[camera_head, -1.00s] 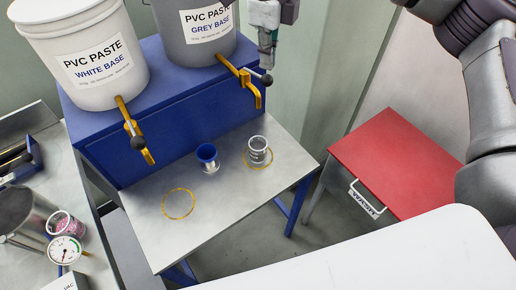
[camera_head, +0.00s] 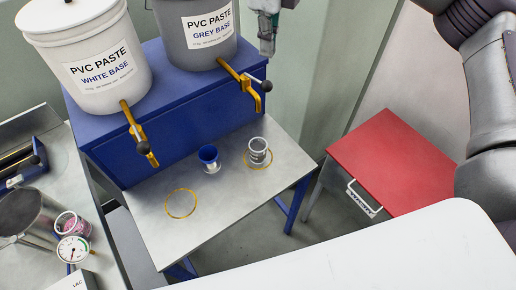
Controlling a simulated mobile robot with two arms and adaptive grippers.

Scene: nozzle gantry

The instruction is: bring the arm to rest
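My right arm (camera_head: 492,120) comes in from the right edge and bends up out of the picture. My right gripper (camera_head: 267,48) hangs at the top, right of the grey bucket and above its gold tap. My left gripper is not in view.
A white-base bucket (camera_head: 95,85) and a grey-base bucket (camera_head: 208,55) stand on a blue stand (camera_head: 165,125). A red-topped cabinet (camera_head: 400,160) stands right.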

